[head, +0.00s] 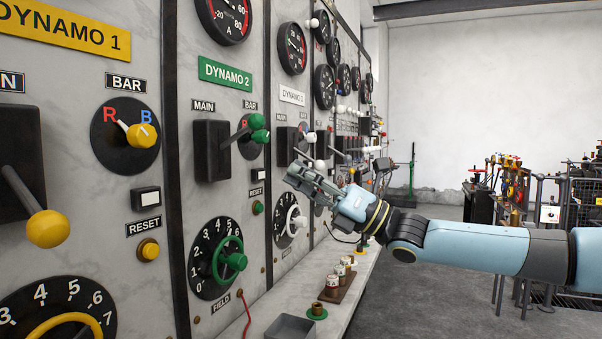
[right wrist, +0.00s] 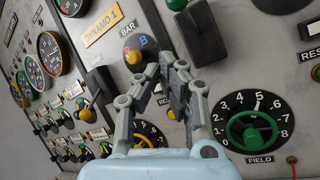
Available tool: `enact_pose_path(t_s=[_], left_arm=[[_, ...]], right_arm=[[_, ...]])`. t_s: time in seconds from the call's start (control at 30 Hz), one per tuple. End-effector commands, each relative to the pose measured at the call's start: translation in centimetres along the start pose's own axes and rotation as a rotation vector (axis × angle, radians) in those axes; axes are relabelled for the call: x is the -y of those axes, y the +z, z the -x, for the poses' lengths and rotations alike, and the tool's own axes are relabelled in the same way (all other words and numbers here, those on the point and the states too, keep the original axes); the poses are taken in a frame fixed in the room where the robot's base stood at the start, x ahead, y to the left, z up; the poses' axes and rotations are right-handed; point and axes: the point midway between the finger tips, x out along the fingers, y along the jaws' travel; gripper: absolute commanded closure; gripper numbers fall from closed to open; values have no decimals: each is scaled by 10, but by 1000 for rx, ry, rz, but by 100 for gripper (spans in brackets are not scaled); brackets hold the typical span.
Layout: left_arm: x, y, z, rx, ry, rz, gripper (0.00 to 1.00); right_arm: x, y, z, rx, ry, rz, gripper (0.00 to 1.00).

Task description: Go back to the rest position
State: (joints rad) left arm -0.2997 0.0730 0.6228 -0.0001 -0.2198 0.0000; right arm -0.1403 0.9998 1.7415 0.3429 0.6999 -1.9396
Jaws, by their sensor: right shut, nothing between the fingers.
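My right arm (head: 470,243) reaches in from the right in the head view. My right gripper (head: 293,177) is shut and empty, in front of the panels, just right of the DYNAMO 2 switches as seen there. The DYNAMO 2 main switch (head: 211,152) has a lever pointing outward, with green knobs overlapping near its end. The green field handwheel (head: 233,261) is below it and apart from the gripper. In the right wrist view the shut gripper (right wrist: 168,67) hides part of the panel, and the field handwheel (right wrist: 251,131) shows at right. My left gripper is not in view.
The DYNAMO 1 lever with a yellow knob (head: 48,228) juts out at left. A ledge (head: 275,303) below the panels holds a grey tray (head: 290,328) and small pots. Racks of equipment (head: 515,200) stand at right. Open floor (head: 420,290) lies below my arm.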

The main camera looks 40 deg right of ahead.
Motion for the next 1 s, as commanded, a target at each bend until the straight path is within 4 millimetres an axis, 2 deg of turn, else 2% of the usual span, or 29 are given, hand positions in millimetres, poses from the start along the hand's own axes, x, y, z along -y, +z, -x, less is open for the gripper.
enact_pose_path(t_s=[0.53, 0.63, 0.67, 0.77, 0.83, 1.0], left_arm=[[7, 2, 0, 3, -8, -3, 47], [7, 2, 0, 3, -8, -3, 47], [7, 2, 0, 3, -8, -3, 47], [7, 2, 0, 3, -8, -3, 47], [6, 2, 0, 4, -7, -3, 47], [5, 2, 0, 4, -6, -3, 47]], right_arm=[[0, 0, 0, 0, -1, -2, 100], [3, -11, 1, -8, -34, -53, 100], [5, -18, 2, -15, -60, -88, 100], [13, -60, 9, -43, -203, -295, 100], [19, -99, 21, -54, -356, -501, 100], [14, -194, 70, 32, -809, -1038, 100]])
